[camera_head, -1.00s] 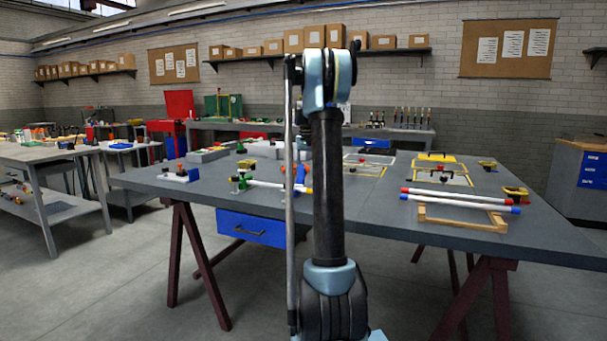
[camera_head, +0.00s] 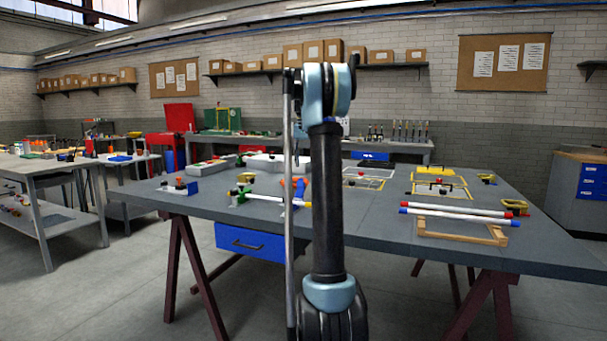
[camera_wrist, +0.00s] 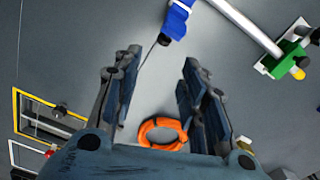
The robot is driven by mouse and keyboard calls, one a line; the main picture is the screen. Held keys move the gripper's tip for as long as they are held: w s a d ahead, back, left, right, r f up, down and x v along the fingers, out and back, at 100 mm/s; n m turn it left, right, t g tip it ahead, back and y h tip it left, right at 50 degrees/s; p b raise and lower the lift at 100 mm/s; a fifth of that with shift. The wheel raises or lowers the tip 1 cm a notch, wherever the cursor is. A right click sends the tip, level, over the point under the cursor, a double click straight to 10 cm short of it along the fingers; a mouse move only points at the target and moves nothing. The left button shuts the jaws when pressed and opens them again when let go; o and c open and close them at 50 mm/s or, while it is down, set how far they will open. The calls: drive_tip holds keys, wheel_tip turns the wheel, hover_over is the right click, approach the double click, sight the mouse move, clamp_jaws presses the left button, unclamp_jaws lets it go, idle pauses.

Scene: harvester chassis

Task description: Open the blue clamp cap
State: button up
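In the wrist view a blue clamp piece (camera_wrist: 174,22) with a white band sits at the top, on the left end of a white rod (camera_wrist: 240,25). It is beyond my fingertips, and I cannot tell whether its cap is shut.
An orange ring (camera_wrist: 162,135) shows between my fingers in the wrist view. A yellow frame (camera_wrist: 17,112) is at the left. In the head view two white tubes (camera_head: 455,212) and a wooden frame (camera_head: 460,237) lie on the grey table (camera_head: 380,232)'s right side.

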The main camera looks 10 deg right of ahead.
drive_tip(key=shift+r, duration=0.65)
